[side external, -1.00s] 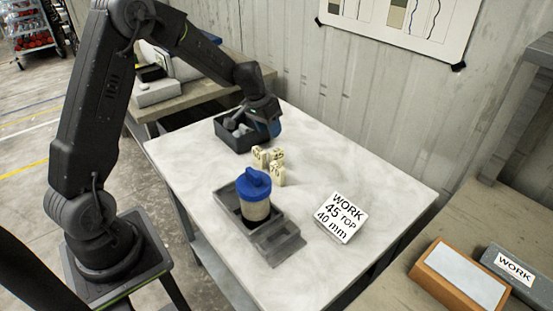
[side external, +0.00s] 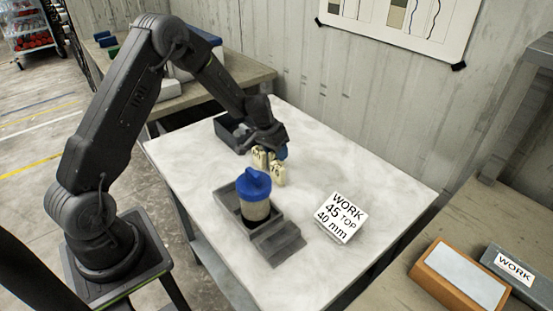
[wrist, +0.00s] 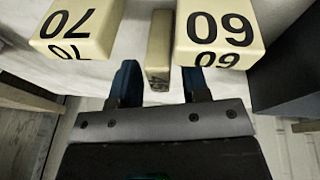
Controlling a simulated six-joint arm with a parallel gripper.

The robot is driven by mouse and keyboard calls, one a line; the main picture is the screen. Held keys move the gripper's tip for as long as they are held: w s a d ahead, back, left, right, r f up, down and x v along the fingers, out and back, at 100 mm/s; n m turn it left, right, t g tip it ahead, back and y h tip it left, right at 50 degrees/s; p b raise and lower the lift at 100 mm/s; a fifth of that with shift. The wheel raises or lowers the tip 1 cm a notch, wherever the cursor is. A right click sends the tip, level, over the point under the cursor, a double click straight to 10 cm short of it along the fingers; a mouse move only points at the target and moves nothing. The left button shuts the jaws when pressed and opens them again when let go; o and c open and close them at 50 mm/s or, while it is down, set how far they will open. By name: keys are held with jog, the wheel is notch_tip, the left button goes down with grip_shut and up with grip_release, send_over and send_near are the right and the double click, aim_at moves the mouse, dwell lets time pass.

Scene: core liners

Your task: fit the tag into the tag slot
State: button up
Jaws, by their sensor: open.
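Cream number tags stand close together on the table. A grey holder (side external: 230,201) has a sloped front plate (side external: 278,242); I cannot make out the tag slot.
A blue-lidded jar (side external: 254,190) stands in the holder. A sign (side external: 342,217) reads "WORK 45 TOP 40 mm". A dark bin (side external: 226,132) is behind the tags, close to my arm. The table's right side is mostly clear.

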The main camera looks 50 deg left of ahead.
jog(key=shift+c, duration=0.4)
grip_shut()
